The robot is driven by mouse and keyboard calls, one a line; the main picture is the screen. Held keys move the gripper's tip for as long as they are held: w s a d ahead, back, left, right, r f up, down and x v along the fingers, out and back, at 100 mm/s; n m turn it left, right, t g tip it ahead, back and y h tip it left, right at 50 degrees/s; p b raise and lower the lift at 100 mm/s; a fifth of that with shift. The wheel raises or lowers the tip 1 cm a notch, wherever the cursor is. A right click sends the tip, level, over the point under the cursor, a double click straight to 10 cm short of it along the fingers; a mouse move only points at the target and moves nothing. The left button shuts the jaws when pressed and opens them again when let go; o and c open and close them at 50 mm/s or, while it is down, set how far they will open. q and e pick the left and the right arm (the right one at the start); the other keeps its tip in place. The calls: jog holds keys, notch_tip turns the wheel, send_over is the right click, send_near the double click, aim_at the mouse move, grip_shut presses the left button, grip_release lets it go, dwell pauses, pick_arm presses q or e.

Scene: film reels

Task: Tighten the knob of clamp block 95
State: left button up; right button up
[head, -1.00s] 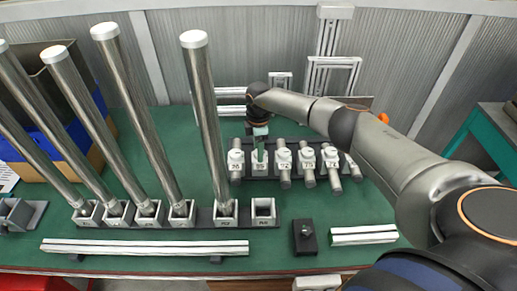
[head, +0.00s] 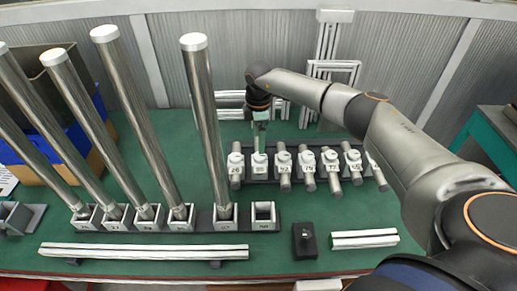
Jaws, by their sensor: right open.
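A row of pale clamp blocks stands on a dark rail (head: 320,176) at the back of the green table. Each block bears a small number and a rounded knob on top. The second block from the left (head: 259,167) is right below my right gripper (head: 260,143); its number is too small to read, so I cannot tell whether it is 95. My right gripper points down, open and empty, its fingertips close above that block's knob. I cannot tell whether they touch it. My left gripper is out of view.
An empty socket (head: 263,216), a small black block (head: 304,240) and pale bars (head: 364,239) lie in front. The table between is clear.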

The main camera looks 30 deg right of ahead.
notch_tip(320, 180, up, 6)
jog(key=shift+f, duration=0.1)
jog(key=shift+s, duration=0.1)
dwell(0.6)
